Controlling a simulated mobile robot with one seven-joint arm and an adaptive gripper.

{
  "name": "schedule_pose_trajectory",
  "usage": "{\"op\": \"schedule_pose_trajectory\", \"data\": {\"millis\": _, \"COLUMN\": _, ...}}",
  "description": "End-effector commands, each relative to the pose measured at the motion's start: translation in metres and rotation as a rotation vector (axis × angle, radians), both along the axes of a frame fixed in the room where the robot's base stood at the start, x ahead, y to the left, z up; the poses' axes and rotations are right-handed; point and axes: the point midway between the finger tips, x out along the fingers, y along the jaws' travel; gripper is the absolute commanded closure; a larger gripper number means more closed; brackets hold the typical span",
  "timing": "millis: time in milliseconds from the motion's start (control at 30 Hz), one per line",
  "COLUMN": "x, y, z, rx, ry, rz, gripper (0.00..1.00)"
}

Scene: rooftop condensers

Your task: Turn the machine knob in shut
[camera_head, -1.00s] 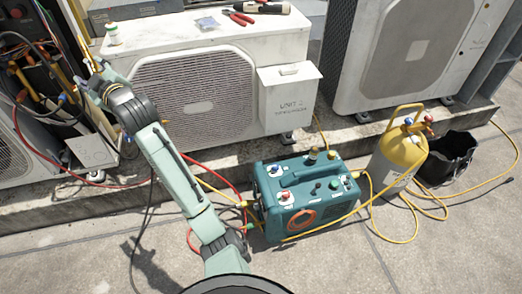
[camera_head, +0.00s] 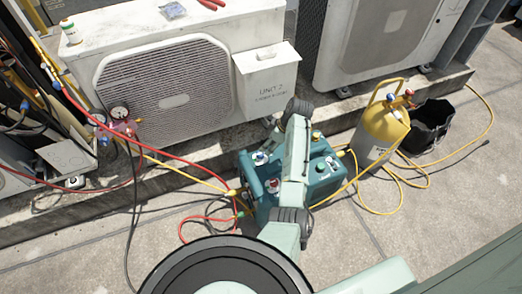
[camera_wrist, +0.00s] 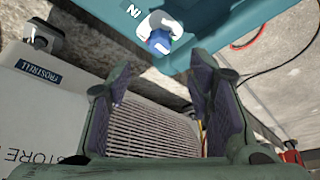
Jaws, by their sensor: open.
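The teal machine (camera_head: 318,178) stands on the paving in front of the condensers, partly hidden by my arm in the head view. On its top left are a blue-topped knob (camera_head: 260,158) and a red-topped knob (camera_head: 272,186). In the wrist view the white and blue knob (camera_wrist: 160,38) sits beside an "IN" label on the teal panel (camera_wrist: 215,28). My gripper (camera_wrist: 163,68) is open and empty. Its fingers point toward that knob, which appears just beyond the fingertips and apart from them. In the head view the gripper is mostly hidden at the machine's back edge.
A yellow cylinder (camera_head: 383,133) and a black bucket (camera_head: 428,125) stand right of the machine. Red and yellow hoses run across the ground to a gauge set (camera_head: 120,122) at left. White condenser units (camera_head: 165,75) line the raised ledge behind.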

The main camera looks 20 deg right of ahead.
Motion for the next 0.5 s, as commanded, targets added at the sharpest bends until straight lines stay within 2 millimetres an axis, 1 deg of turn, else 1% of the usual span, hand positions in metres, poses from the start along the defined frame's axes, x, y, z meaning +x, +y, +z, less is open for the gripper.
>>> {"op": "schedule_pose_trajectory", "data": {"millis": 100, "x": 0.006, "y": 0.007, "z": -0.021, "rx": 0.001, "ry": 0.003, "rz": 0.001, "gripper": 0.53}}
{"op": "schedule_pose_trajectory", "data": {"millis": 300, "x": 0.017, "y": 0.017, "z": -0.056, "rx": -0.002, "ry": 0.000, "rz": 0.001, "gripper": 0.53}}
{"op": "schedule_pose_trajectory", "data": {"millis": 400, "x": 0.021, "y": 0.021, "z": -0.070, "rx": -0.002, "ry": 0.001, "rz": 0.001, "gripper": 0.53}}
{"op": "schedule_pose_trajectory", "data": {"millis": 500, "x": 0.024, "y": 0.024, "z": -0.078, "rx": -0.002, "ry": -0.001, "rz": 0.000, "gripper": 0.53}}
